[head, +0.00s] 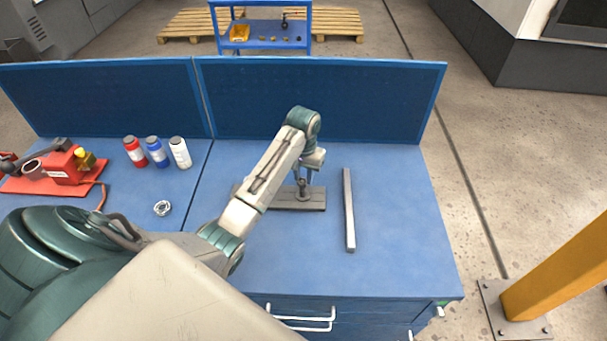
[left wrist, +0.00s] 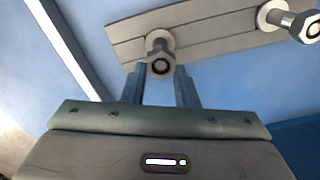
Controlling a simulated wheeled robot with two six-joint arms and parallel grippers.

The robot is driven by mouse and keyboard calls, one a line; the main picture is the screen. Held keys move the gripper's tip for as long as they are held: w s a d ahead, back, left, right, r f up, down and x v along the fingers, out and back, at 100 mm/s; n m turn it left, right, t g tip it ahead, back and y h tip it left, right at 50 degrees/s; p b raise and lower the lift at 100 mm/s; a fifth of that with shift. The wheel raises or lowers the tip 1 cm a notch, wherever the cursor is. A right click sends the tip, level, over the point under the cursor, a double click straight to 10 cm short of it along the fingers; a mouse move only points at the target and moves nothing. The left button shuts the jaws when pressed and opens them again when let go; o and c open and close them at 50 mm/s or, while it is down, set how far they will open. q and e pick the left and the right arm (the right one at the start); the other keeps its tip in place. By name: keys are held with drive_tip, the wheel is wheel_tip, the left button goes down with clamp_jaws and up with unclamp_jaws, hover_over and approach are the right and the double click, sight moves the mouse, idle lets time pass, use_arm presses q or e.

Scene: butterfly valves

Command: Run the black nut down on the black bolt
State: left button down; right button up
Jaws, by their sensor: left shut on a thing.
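A grey plate (head: 315,201) lies on the blue bench; in the left wrist view (left wrist: 205,36) it carries two upright bolts. My left gripper (head: 306,178) points down at the nearer bolt. In the left wrist view its two fingers (left wrist: 160,74) stand on either side of a dark grey hex nut (left wrist: 160,66) at that bolt's end, and are shut on it. The nut looks dark grey rather than clearly black, and its height on the thread cannot be told. The other bolt (left wrist: 304,27) stands apart to the right, with a pale washer-like ring (left wrist: 270,14) at its base. My right gripper is not in view.
A long grey bar (head: 349,210) lies right of the plate. Red (head: 134,152), blue (head: 157,152) and white (head: 180,153) bottles, a small metal ring (head: 162,208) and a red tool stand (head: 62,168) are at the left. A blue panel (head: 320,100) closes the back. The bench's right side is clear.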

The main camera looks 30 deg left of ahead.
use_arm(q)
drive_tip(key=m, duration=0.6)
drive_tip(key=shift+s+d, duration=0.1)
drive_tip(key=shift+d, duration=0.05)
drive_tip(key=m, duration=0.6)
drive_tip(key=shift+s+d, duration=0.15)
drive_tip(key=m, duration=0.5)
drive_tip(key=shift+s+d+m, duration=0.1)
drive_tip(key=shift+s+m, duration=0.05)
drive_tip(key=shift+m, duration=0.15)
drive_tip(key=m, duration=0.6)
drive_tip(key=shift+s, duration=0.15)
drive_tip(key=c, duration=1.4)
unclamp_jaws()
drive_tip(key=shift+d, duration=0.1)
